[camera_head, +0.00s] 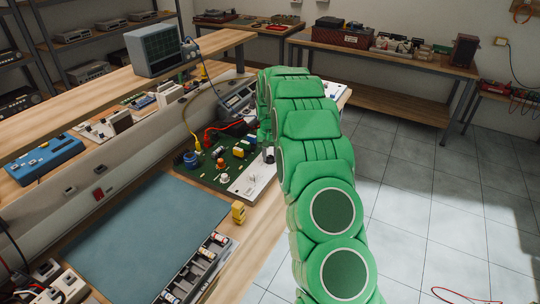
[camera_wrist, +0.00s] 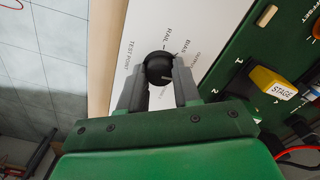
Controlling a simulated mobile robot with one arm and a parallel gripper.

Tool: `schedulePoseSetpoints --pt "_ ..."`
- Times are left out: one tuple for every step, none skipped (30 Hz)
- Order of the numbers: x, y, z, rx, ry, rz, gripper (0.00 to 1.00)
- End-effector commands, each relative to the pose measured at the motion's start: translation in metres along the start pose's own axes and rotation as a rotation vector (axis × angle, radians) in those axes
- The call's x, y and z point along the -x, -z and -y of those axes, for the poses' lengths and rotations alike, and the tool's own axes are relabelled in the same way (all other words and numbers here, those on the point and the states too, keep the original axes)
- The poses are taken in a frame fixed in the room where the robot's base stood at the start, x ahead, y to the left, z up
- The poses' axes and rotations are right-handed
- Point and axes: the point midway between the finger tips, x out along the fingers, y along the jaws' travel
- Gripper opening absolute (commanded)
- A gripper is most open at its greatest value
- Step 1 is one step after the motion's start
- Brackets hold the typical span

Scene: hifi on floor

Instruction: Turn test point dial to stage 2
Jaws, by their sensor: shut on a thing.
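The test point dial (camera_wrist: 159,69) is a round black knob on a white panel (camera_wrist: 135,42) in the wrist view. TEST POINT, RAIL and BIAS are printed around it; other labels are too small or partly hidden to read surely. A short pale mark shows on the knob's lower right part. My gripper (camera_wrist: 160,78) has one grey finger on each side of the knob and is shut on it. In the head view the white panel (camera_head: 247,187) is at the right end of the green board, and my arm hides most of the gripper.
The green circuit board (camera_head: 205,176) carries several parts and wires. A yellow block marked STAGE (camera_wrist: 273,83) sits right of my gripper in the wrist view. A yellow block (camera_head: 238,212) stands by the blue mat (camera_head: 140,235). Open floor (camera_head: 420,190) lies right of the bench.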

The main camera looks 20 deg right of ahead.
Motion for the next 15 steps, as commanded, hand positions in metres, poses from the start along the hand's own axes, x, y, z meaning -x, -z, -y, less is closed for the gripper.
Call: schedulePoseSetpoints --pt "0.0004 0.0004 -0.0002 -0.044 0.000 -0.001 0.02" --pt "0.0004 0.0004 -0.0002 -0.072 0.000 -0.001 0.02" --pt "0.0004 0.0004 -0.0003 -0.111 0.000 -0.001 0.02" --pt "0.0003 0.0004 -0.0003 -0.139 0.000 -0.001 0.02" --pt "0.0003 0.0004 -0.0003 -0.167 0.000 -0.001 0.02" --pt "0.0004 0.0004 -0.0003 -0.206 0.000 -0.001 0.02" --pt "0.0004 0.0004 -0.0004 -0.234 0.000 -0.001 0.02" --pt "0.0004 0.0004 -0.0004 -0.262 0.000 -0.001 0.02" --pt "0.0003 0.0004 -0.0004 -0.301 0.000 -0.001 0.02" --pt "0.0003 0.0004 -0.0004 -0.329 0.000 -0.001 0.02" --pt "0.0003 0.0004 -0.0004 -0.357 0.000 -0.001 0.02" --pt "0.0003 0.0004 -0.0005 -0.396 0.000 -0.001 0.02" --pt "0.0004 0.0004 -0.0005 -0.424 0.000 -0.001 0.02" --pt "0.0004 0.0004 -0.0005 -0.452 0.000 -0.001 0.02" --pt "0.0004 0.0004 -0.0005 -0.491 0.000 -0.001 0.02"
